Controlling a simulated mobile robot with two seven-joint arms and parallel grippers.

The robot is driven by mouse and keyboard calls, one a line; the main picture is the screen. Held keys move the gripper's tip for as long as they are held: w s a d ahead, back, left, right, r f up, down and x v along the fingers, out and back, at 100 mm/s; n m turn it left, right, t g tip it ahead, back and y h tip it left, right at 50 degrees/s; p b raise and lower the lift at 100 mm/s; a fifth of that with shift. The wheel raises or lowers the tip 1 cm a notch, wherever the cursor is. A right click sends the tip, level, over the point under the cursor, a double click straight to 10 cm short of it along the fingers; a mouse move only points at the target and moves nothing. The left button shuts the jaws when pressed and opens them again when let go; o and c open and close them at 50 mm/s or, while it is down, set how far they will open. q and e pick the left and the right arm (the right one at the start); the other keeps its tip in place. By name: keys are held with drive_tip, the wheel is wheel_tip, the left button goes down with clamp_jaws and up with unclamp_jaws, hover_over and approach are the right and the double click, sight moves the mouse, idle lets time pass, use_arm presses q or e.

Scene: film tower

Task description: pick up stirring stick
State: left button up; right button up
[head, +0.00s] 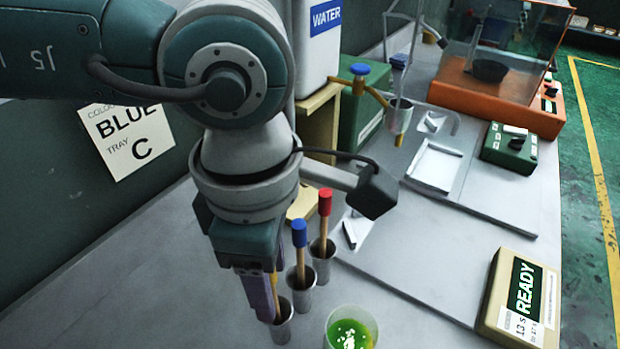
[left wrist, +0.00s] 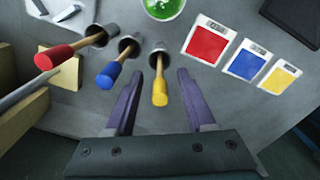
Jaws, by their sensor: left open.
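Three wooden stirring sticks stand tilted in metal cups: one with a red end (head: 325,201), one with a blue end (head: 300,233), and one with a yellow end (left wrist: 160,93). In the left wrist view the red end (left wrist: 52,57) and blue end (left wrist: 109,75) lie left of my left gripper (left wrist: 160,77). This gripper is open, with its purple fingers on either side of the yellow-ended stick, a gap showing on both sides. In the head view my left gripper (head: 265,297) hides most of that stick. My right gripper is not in view.
A beaker of green liquid (head: 350,331) stands close right of the cups. A READY display box (head: 520,300) is at the right. Red (left wrist: 207,40), blue (left wrist: 246,60) and yellow (left wrist: 279,78) cards show in the left wrist view. A white water container (head: 318,45) stands behind.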

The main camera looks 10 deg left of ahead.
use_arm(q)
drive_tip(key=shift+f, duration=0.8)
clamp_jaws()
